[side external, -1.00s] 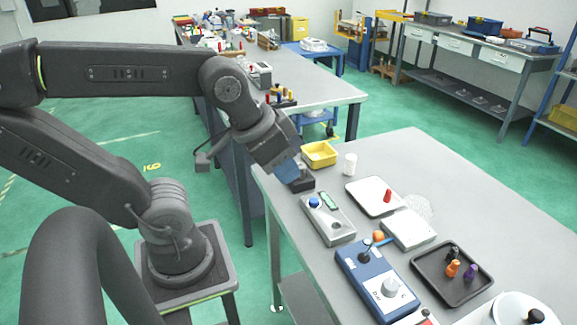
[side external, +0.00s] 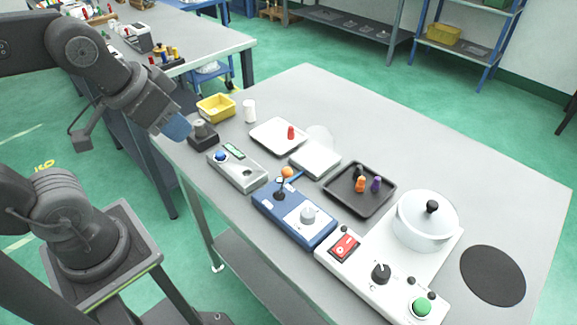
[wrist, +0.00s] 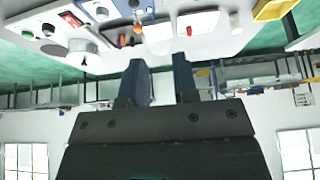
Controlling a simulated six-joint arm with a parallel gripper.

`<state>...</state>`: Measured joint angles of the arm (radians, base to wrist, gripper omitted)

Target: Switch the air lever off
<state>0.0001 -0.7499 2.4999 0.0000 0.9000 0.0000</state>
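The air lever (side external: 284,181) is a short dark stick with an orange ball on top. My gripper (side external: 178,130) is above the left edge of the table, well left of the lever and close to a dark block with a round top (side external: 201,132). In the wrist view, my gripper (wrist: 162,75) shows two blue fingers apart with nothing between them.
A grey box with a blue button (side external: 237,170) stands between my gripper and the blue box. A white tray (side external: 262,133), a dark tray (side external: 342,201) with pegs, a switch panel (side external: 345,265) and a white pot (side external: 427,222) stand nearby.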

